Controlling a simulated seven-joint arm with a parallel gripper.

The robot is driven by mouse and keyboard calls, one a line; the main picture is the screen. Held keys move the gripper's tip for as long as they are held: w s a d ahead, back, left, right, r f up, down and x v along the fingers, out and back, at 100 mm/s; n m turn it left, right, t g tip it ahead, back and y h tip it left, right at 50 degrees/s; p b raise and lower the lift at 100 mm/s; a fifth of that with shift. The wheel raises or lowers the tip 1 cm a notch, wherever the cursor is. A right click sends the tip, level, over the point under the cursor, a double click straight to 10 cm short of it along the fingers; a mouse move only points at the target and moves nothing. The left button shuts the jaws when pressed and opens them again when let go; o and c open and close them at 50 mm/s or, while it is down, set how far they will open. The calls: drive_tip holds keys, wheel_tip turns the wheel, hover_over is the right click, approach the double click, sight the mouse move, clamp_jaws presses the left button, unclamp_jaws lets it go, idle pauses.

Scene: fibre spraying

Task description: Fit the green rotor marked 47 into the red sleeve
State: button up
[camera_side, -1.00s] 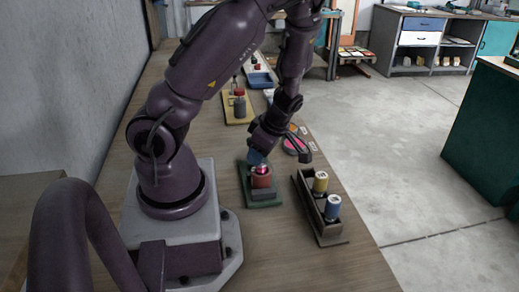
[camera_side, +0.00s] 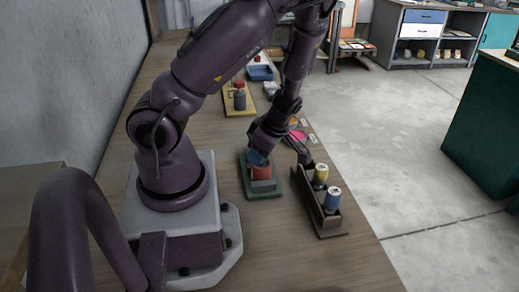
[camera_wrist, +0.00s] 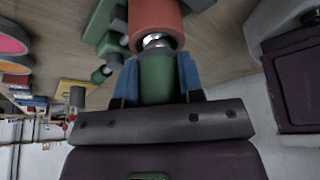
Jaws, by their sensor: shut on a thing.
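My gripper (camera_wrist: 157,60) has its two blue fingers shut on the green rotor (camera_wrist: 157,82), which stands between them in the wrist view. A shiny metal end of the rotor points at the red sleeve (camera_wrist: 154,14) and is in line with it, close to or at its opening. I cannot tell whether it is inside. In the side view the red sleeve (camera_side: 262,173) stands upright on a green base (camera_side: 266,193), with my blue fingers (camera_side: 257,157) just over its top. The rotor is hidden there, and the mark 47 is not readable.
A dark rack (camera_side: 327,229) holding a yellow rotor (camera_side: 320,174) and a blue rotor (camera_side: 332,200) stands right of the sleeve. Behind are a yellow board (camera_side: 239,109), a blue tray (camera_side: 260,73) and pink and orange discs (camera_side: 297,136). Bare bench lies in front.

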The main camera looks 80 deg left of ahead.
drive_tip(key=shift+f, duration=0.15)
drive_tip(key=o, duration=1.2)
drive_tip(key=v, duration=1.3)
